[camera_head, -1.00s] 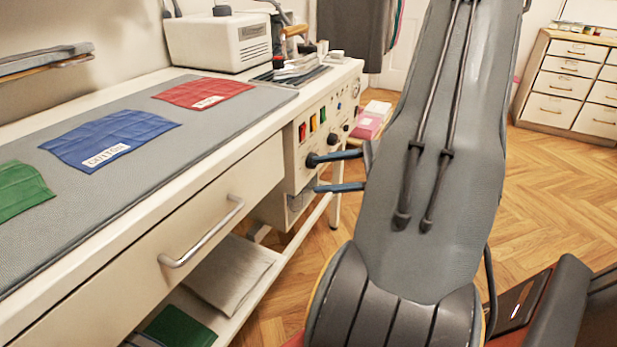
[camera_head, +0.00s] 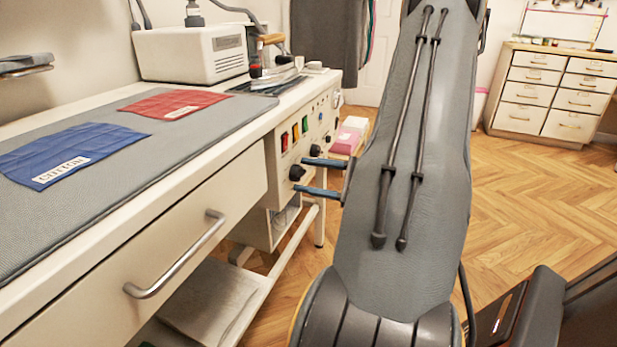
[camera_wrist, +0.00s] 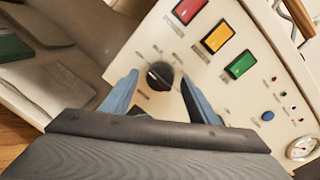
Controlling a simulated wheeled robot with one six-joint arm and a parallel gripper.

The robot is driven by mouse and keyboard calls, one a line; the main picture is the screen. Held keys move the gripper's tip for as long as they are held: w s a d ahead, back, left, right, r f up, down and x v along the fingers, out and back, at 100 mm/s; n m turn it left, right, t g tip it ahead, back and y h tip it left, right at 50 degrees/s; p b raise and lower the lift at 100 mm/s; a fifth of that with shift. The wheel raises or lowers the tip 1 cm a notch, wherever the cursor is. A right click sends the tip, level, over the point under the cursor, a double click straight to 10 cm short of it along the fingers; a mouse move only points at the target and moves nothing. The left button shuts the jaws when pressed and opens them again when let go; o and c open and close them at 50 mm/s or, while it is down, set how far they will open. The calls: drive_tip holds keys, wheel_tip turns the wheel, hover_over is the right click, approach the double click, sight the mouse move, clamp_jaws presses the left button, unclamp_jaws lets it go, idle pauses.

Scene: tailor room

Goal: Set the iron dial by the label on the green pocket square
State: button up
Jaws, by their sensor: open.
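A black dial (camera_head: 297,172) sits on the white front panel of the ironing unit. It also shows in the wrist view (camera_wrist: 160,76), with small markings around it too blurred to read. My gripper (camera_head: 318,177) is open, with its blue fingers in front of the panel. In the wrist view the fingers (camera_wrist: 158,88) stand on either side of the dial; I cannot tell whether they touch it. The green pocket square on the mat is out of view now. The blue pocket square (camera_head: 120,138) has a label reading COTTON. The red pocket square (camera_head: 190,97) has a label too small to read.
Red, amber and green switches (camera_wrist: 240,64) and a blue button (camera_wrist: 267,116) are near the dial. A drawer handle (camera_head: 180,258) juts from the table front. A white steam unit (camera_head: 190,54) stands at the back. Wooden floor is open at right.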

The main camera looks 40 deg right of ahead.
drive_tip(key=shift+w, duration=0.1)
drive_tip(key=c, duration=1)
drive_tip(key=shift+c, duration=0.2)
drive_tip(key=shift+m+p, duration=0.4)
drive_tip(key=shift+p, duration=0.2)
drive_tip(key=m+p, duration=0.2)
drive_tip(key=p, duration=0.1)
drive_tip(key=shift+r+m+t, duration=0.1)
drive_tip(key=shift+m+t, duration=0.2)
drive_tip(key=shift+m, duration=0.1)
drive_tip(key=m+p, duration=0.4)
drive_tip(key=m, duration=0.1)
drive_tip(key=shift+f+m, duration=0.2)
drive_tip(key=shift+m, duration=0.1)
drive_tip(key=o, duration=1)
